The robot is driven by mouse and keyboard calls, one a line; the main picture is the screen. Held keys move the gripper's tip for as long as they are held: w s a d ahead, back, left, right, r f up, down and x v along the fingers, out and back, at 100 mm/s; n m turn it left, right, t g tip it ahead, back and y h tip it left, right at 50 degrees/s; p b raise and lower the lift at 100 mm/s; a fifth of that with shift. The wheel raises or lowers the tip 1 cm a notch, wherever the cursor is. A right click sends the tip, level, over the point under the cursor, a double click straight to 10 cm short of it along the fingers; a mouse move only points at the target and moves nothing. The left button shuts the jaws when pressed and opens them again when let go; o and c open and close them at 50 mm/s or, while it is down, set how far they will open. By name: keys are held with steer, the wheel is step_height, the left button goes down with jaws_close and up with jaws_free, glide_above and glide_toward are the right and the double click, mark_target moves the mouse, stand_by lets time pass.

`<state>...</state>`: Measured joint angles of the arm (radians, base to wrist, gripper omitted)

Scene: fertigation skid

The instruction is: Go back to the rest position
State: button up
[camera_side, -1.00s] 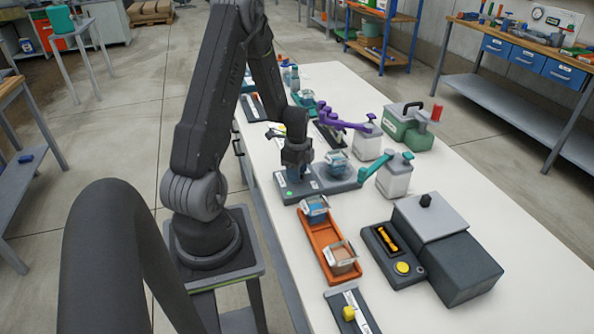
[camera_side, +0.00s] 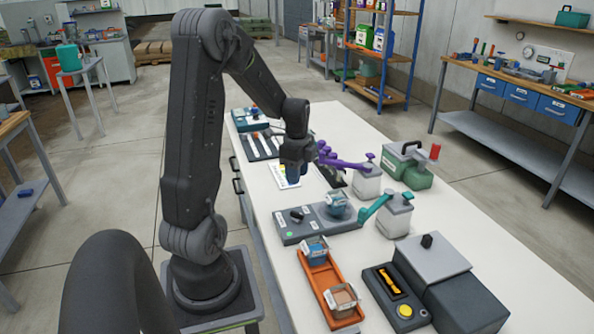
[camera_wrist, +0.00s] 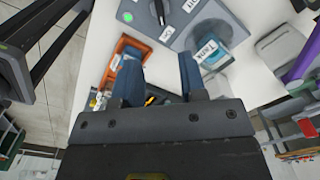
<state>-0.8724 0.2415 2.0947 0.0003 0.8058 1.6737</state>
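My gripper (camera_side: 292,172) hangs above the white table, behind the grey base plate, with its fingers pointing down. In the wrist view, the two blue fingers of my gripper (camera_wrist: 160,78) are apart with nothing held between them.
An orange tray (camera_side: 333,286) with two small labelled containers stands at the front. Two white bottles with purple (camera_side: 343,163) and teal (camera_side: 374,208) levers stand right of my gripper. A green canister (camera_side: 412,178) and a dark grey box (camera_side: 452,290) are farther right.

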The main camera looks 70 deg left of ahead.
steer(key=shift+r, duration=0.3)
steer(key=shift+d, duration=0.1)
steer(key=d+r+n+t, duration=0.1)
steer(key=d+r+n, duration=0.1)
steer(key=d+r, duration=0.35)
steer(key=d+r+n+t+y, duration=0.1)
steer(key=d+r+n+t, duration=0.1)
steer(key=d, duration=0.7)
steer(key=d+r+n+t, duration=0.15)
steer(key=d+r, duration=0.25)
steer(key=d, duration=0.4)
steer(key=s+d+r+n+t+h, duration=0.1)
steer(key=s+d+r+n, duration=0.1)
steer(key=s+d, duration=0.4)
steer(key=shift+n, duration=0.85)
